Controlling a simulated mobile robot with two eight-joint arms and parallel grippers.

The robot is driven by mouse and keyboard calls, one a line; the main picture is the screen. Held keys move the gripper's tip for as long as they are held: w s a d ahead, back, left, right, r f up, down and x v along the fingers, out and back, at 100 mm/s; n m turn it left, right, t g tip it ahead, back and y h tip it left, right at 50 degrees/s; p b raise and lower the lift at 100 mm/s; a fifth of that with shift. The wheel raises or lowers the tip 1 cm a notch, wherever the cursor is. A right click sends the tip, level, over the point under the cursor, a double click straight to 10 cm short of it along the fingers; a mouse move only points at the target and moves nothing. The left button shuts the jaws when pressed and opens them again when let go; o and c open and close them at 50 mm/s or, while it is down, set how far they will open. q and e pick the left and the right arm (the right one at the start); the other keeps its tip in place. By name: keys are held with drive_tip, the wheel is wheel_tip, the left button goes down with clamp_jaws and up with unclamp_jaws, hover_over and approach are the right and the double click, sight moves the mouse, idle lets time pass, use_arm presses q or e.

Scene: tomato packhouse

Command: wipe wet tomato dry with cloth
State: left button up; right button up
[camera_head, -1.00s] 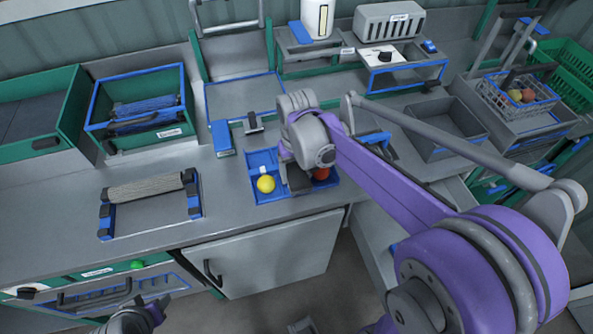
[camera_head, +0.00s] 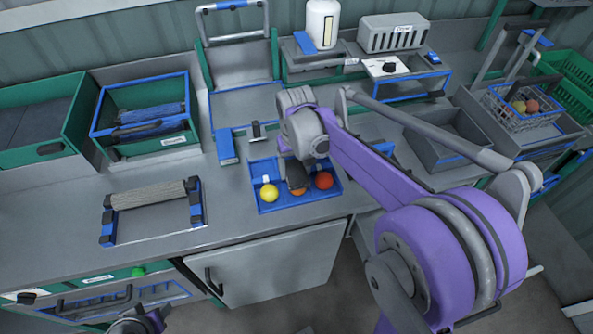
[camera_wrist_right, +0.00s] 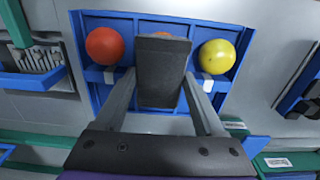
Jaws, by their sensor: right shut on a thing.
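A blue tray (camera_head: 263,208) on the counter holds three tomatoes in a row: yellow (camera_head: 269,193), orange (camera_head: 298,189) and red (camera_head: 323,180). My right gripper (camera_head: 296,172) is over the middle of the tray. It is shut on a dark grey folded pad, which looks like the cloth (camera_wrist_right: 161,72). The pad covers most of the orange tomato, so I cannot tell whether they touch. In the right wrist view the red tomato (camera_wrist_right: 105,46) and yellow tomato (camera_wrist_right: 217,56) show on either side. I cannot tell which tomato is wet. My left gripper (camera_head: 150,322) shows partly at the bottom edge.
A roller frame (camera_head: 150,195) stands on the counter left of the tray. A green crate (camera_head: 160,143) with blue rolled items is behind it. A blue-topped block (camera_head: 227,147) stands behind the tray. A grey bin (camera_head: 430,150) and wire basket (camera_head: 515,115) are at right.

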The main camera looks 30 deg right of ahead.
sight(300, 183)
drive_tip(key=shift+s, duration=0.1)
drive_tip(key=shift+s+a, duration=0.3)
drive_tip(key=shift+s, duration=0.75)
drive_tip(key=shift+s+a, duration=0.25)
drive_tip(key=shift+s, duration=0.8)
drive_tip(key=shift+w, duration=0.2)
drive_tip(key=shift+w+d, duration=0.3)
drive_tip(key=shift+w, duration=0.7)
drive_tip(key=shift+w+d, duration=0.25)
drive_tip(key=shift+w, duration=0.75)
drive_tip(key=shift+r, duration=0.1)
drive_tip(key=shift+r+p, duration=1.55)
drive_tip(key=shift+r, duration=1.45)
use_arm(q)
drive_tip(key=r, duration=0.1)
drive_tip(key=w+r, duration=0.1)
drive_tip(key=r, duration=0.2)
drive_tip(key=shift+w+r, duration=0.1)
drive_tip(key=shift+w, duration=0.2)
use_arm(e)
drive_tip(key=shift+f, duration=0.1)
